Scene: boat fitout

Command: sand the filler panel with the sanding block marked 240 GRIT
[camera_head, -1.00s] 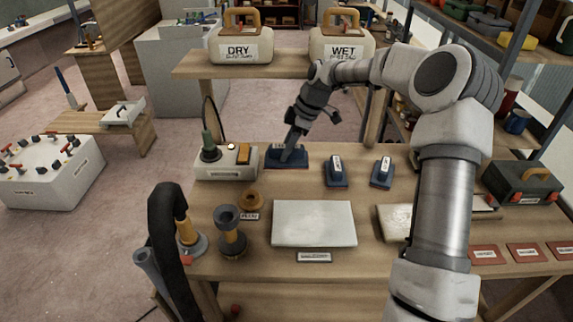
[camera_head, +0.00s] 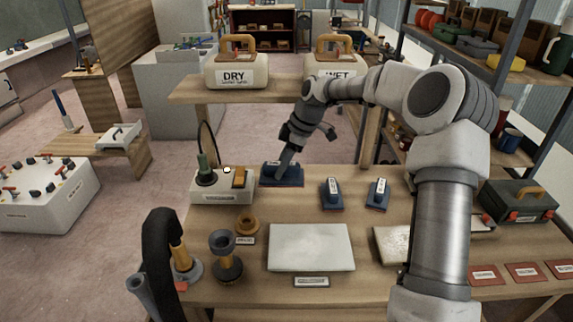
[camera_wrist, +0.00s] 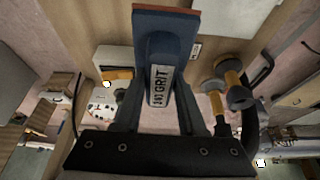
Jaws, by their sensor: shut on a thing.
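My gripper (camera_head: 284,169) is shut on a blue sanding block (camera_head: 270,181) at the back of the bench, right of the white switch box. The wrist view shows the block (camera_wrist: 154,50) between the two fingers, its label reading GRIT with a number that looks like 240. I cannot tell whether the block touches the bench top. Two smaller blue labelled blocks, one left (camera_head: 331,201) and one right (camera_head: 377,200), stand to its right. A pale flat panel (camera_head: 310,247) lies at the front middle, apart from the block; its small label is unreadable.
A white switch box (camera_head: 222,187) stands left of the held block. A second pale panel (camera_head: 390,243) is partly hidden by my arm. DRY (camera_head: 236,70) and WET (camera_head: 330,65) cases sit on the shelf behind.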

